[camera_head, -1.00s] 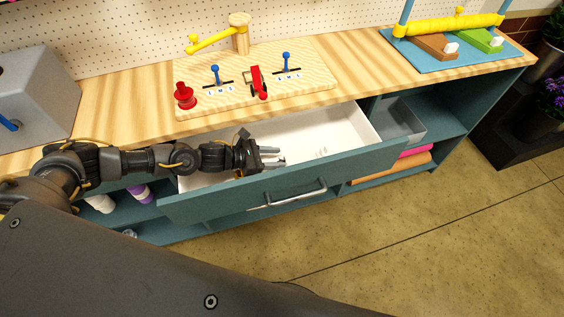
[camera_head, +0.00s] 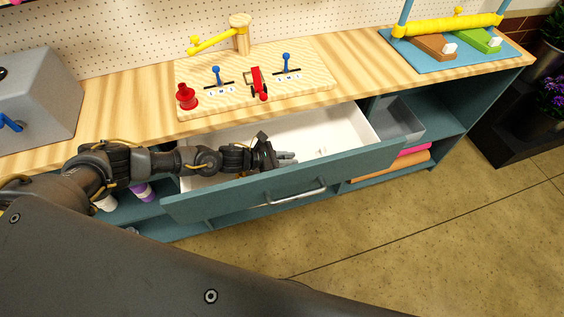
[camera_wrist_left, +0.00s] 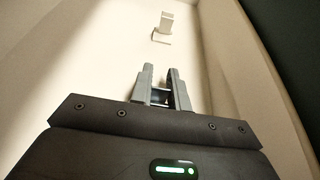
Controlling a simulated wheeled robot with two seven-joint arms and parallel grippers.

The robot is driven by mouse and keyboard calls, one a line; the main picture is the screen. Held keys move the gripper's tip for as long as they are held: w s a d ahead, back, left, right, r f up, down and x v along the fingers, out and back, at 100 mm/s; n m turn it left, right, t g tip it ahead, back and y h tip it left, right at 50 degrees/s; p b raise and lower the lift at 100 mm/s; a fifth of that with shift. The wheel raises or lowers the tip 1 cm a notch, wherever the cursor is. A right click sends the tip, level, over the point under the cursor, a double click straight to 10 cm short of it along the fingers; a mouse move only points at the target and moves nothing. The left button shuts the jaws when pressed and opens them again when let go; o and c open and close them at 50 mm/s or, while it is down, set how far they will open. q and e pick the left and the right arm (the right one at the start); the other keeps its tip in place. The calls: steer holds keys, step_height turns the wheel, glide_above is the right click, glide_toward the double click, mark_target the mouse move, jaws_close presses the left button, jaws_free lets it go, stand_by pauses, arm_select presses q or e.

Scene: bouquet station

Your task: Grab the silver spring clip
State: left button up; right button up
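My left gripper (camera_head: 287,158) is inside the open drawer, above its white floor, with its fingers pointing right in the head view. In the left wrist view its two fingers (camera_wrist_left: 161,70) stand a little apart with nothing seen between their tips. A small pale, silvery piece (camera_wrist_left: 163,29), which looks like the spring clip, lies on the drawer floor ahead of the fingertips, apart from them. In the head view it shows only as a tiny pale mark (camera_head: 322,152). My right gripper is not in view.
The drawer's teal front (camera_head: 230,200) with its metal handle (camera_head: 296,193) borders my left gripper in front. The wooden worktop (camera_head: 130,112) lies behind, carrying a peg board with a red knob (camera_head: 186,97) and blue levers. A grey bin (camera_head: 398,121) stands right of the drawer.

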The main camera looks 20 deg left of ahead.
arm_select(q)
jaws_close()
step_height(320, 180, up, 10)
steer(key=b, duration=0.1)
